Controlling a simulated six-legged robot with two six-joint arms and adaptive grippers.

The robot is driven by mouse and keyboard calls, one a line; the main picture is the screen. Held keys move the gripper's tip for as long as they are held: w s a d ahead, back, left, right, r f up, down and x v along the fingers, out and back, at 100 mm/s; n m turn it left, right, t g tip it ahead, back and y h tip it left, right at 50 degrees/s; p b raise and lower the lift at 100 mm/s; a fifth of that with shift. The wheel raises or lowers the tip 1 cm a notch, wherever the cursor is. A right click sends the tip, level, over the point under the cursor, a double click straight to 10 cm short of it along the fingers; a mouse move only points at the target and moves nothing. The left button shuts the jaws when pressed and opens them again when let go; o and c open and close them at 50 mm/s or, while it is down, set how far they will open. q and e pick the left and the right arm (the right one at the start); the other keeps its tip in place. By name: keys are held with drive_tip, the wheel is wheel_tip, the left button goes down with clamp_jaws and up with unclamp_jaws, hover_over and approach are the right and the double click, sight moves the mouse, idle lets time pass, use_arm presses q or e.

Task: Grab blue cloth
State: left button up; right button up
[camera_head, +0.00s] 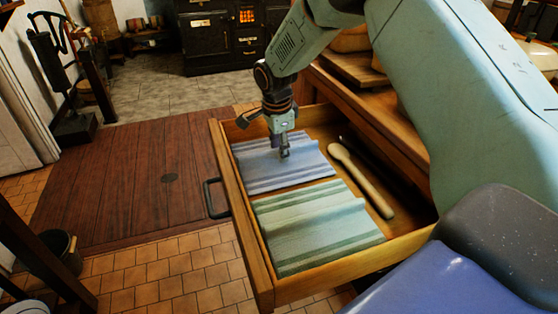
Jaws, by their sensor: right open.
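The blue cloth (262,174) lies folded and striped in the far left part of an open wooden drawer (243,228). My right gripper (284,154) points down over the middle of the blue cloth, open, with its fingertips at or just above the fabric. I cannot tell whether they touch it. The gripper and wrist hide a small part of the cloth. My left gripper is not in view.
A green striped cloth (315,225) lies in front of the blue one. A wooden spoon (362,182) lies along the drawer's right side. The drawer has a dark handle (213,200). A black stove (210,42) stands at the back.

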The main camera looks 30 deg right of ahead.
drive_tip(key=shift+d, duration=0.1)
drive_tip(key=shift+c, duration=0.4)
drive_tip(key=shift+c, duration=0.7)
clamp_jaws()
drive_tip(key=shift+r, duration=0.1)
